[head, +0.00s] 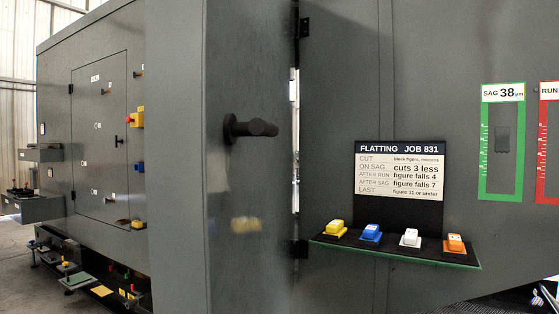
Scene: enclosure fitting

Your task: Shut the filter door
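A large grey door (250,190) stands open in the middle of the head view. It swings out toward me from the black hinges (303,28) on its right side, and a narrow bright gap shows along that side. A black handle (250,128) sticks out from its face. A lighter grey upright band (175,160) borders it on the left and looks like its thick edge. No label names it as the filter door. Whatever lies behind it is hidden. Neither of my grippers is in view.
A sign board (400,175) and a shelf (330,240) with yellow, blue, white and orange blocks are on the wall right of the hinges. Green (502,150) and red (549,150) gauges hang further right. Far left, a closed panel (98,140) carries small fittings, beside grey trays (40,208).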

